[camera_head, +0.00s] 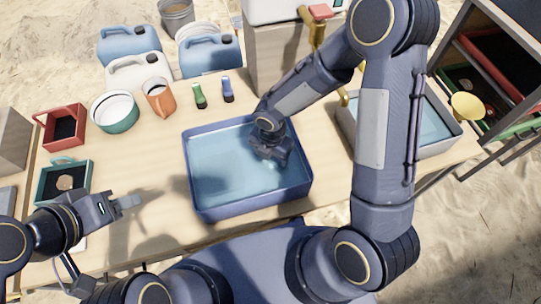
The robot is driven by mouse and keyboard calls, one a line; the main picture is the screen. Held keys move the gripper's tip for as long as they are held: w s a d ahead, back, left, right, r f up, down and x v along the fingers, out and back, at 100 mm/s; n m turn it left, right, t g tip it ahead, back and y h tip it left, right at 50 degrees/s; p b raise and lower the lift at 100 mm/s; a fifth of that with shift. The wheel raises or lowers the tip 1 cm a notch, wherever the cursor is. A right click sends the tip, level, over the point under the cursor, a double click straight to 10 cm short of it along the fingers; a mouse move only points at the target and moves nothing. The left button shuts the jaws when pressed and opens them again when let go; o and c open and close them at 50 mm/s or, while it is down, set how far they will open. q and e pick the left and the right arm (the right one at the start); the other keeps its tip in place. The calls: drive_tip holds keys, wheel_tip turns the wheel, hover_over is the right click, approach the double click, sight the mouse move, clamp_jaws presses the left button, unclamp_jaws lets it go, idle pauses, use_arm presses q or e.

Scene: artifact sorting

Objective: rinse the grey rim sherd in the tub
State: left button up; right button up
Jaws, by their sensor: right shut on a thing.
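The blue tub (192,180), full of clear bluish water, stands in the middle of the table. My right gripper (272,160) reaches down into the tub's right half, at the water. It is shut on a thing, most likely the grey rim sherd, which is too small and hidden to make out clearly. My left gripper (128,201) is over the table to the left of the tub, with nothing seen in it. Whether its fingers are apart is unclear.
A teal tray (84,180) with a brownish piece and a red tray (80,120) are at left. A grey basin (438,146) is at right.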

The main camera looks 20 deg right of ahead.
drive_tip(key=shift+w+a+p, duration=0.1)
drive_tip(key=shift+w+p, duration=0.5)
drive_tip(key=shift+w, duration=1.5)
drive_tip(key=shift+r, duration=0.1)
drive_tip(key=shift+r+p, duration=3.9)
drive_tip(key=shift+r, duration=0.95)
wheel_tip(320, 180, up, 5)
drive_tip(key=p, duration=0.4)
